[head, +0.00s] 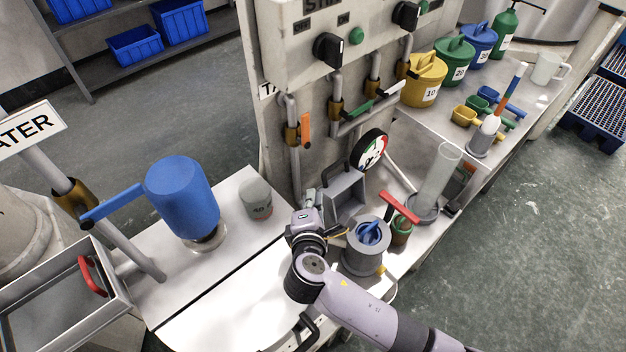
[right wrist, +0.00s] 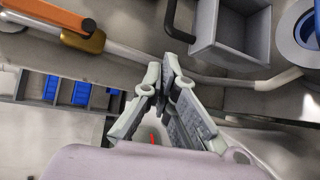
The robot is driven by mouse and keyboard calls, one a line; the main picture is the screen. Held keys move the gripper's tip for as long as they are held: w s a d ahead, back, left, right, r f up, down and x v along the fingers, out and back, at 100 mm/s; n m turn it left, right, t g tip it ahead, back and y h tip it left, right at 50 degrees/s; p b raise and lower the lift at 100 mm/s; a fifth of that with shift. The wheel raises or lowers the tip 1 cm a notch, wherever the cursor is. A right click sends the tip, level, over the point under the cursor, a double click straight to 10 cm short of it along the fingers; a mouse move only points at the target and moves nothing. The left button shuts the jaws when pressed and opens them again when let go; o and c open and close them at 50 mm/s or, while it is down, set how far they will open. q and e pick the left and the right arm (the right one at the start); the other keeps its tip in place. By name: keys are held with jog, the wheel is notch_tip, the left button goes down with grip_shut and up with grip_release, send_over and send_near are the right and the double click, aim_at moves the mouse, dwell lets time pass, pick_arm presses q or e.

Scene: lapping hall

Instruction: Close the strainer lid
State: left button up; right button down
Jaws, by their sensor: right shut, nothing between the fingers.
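A grey square box-like fitting (head: 345,193) stands in front of the panel, under the round gauge. It also shows in the right wrist view (right wrist: 232,42), with its open hollow towards the camera. I cannot tell for sure whether it is the strainer or its lid. My right gripper (head: 310,196) is just left of this fitting in the head view, apart from it as far as I can see. In the right wrist view its fingers (right wrist: 170,76) are together and empty. My left gripper is not in view.
A grey cylinder (head: 352,257) with a blue piece in its top stands close right of my wrist. A red-handled valve (head: 399,207) and clear cylinder (head: 439,178) stand beyond it. A grey cup (head: 257,199) and blue container (head: 182,196) stand left. Pipes run behind.

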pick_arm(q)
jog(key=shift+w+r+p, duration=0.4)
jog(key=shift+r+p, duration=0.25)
pick_arm(e)
jog(key=x, duration=1)
jog(key=shift+s, duration=0.1)
